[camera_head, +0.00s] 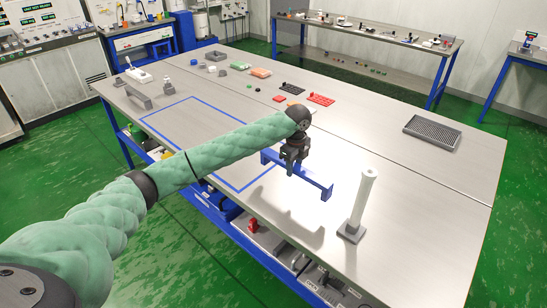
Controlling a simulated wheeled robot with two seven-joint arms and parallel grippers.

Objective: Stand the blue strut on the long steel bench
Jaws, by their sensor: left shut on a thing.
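The blue strut (312,184) is a long bar with short turned ends, at the middle of the view over the steel bench. My left gripper (293,168) comes in from the left on its green-sleeved arm, points down and is shut on the strut near its middle. The strut lies level lengthwise; whether it touches the bench top is hard to tell. The long steel bench (420,205) has a bare metal top and a blue frame. A blue taped rectangle (165,109) is marked on it, partly hidden by my arm. My right gripper is not in view.
A white post on a grey base (363,205) stands right of the strut. A dark grated tray (432,132) lies farther right. Red racks (321,99), small blocks and grey parts sit toward the back. The top between post and tray is clear.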

